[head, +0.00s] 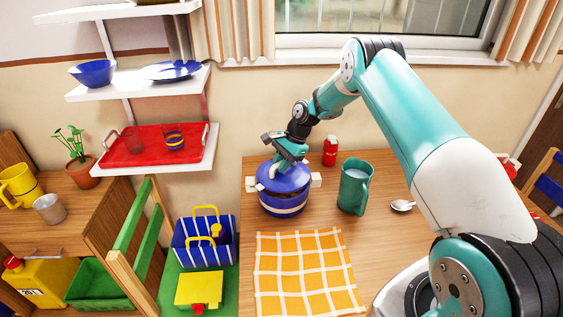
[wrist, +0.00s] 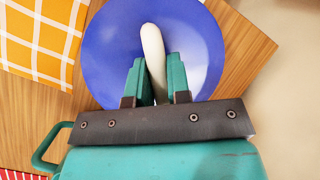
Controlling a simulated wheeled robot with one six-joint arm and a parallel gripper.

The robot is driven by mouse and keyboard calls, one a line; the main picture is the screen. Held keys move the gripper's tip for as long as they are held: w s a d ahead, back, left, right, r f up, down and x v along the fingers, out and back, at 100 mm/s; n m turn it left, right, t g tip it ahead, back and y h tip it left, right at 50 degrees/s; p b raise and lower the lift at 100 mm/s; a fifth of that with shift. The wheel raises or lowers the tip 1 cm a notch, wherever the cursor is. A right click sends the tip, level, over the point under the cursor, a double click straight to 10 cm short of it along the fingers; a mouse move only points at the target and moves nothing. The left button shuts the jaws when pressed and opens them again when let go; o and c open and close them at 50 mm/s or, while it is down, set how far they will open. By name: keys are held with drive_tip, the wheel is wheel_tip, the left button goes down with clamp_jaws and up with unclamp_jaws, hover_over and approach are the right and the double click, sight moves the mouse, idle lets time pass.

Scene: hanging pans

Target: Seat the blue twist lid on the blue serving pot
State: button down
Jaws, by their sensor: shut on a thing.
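The blue serving pot (head: 284,206) stands on the wooden table, with a white band and white side handles. The blue twist lid (head: 270,180) is over the pot's mouth; in the head view it looks close to level, and I cannot tell whether it is fully seated. In the wrist view the lid (wrist: 105,50) shows as a blue disc with a white bar handle (wrist: 153,50). My gripper (head: 280,170) is above the lid. In the wrist view its fingers (wrist: 157,80) are shut on the white handle. The pot is hidden under the lid there.
A green mug (head: 354,187) stands close right of the pot, and a red bottle (head: 330,151) behind it. A checked orange cloth (head: 305,270) lies in front. A spoon rest (head: 402,205) is farther right. Shelves with a red tray (head: 155,145) are at the left.

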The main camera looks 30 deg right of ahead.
drive_tip(key=shift+f+b, duration=0.65)
drive_tip(key=shift+f, duration=0.75)
drive_tip(key=c, duration=1)
unclamp_jaws()
drive_tip(key=b+v, duration=0.1)
drive_tip(key=v, duration=1.6)
drive_tip(key=shift+d+r+b, duration=0.15)
drive_tip(key=shift+d+b, duration=0.05)
drive_tip(key=shift+b, duration=0.1)
drive_tip(key=s+a+r+n, duration=0.5)
drive_tip(key=s+a+r, duration=0.15)
drive_tip(key=a, duration=0.35)
drive_tip(key=s+a+r+n, duration=0.5)
drive_tip(key=s+a+n, duration=0.15)
drive_tip(key=a, duration=0.45)
drive_tip(key=s+a+n, duration=0.2)
drive_tip(key=s+n, duration=0.1)
drive_tip(key=s, duration=0.5)
drive_tip(key=s+a+n, duration=0.2)
drive_tip(key=s+n, duration=0.2)
drive_tip(key=s, duration=0.4)
drive_tip(key=s+a+f+n+g, duration=0.1)
drive_tip(key=s+a+n, duration=0.1)
drive_tip(key=s, duration=0.6)
drive_tip(key=shift+s+n+h, duration=0.3)
drive_tip(key=shift+s+n, duration=0.1)
drive_tip(key=shift+n, duration=0.35)
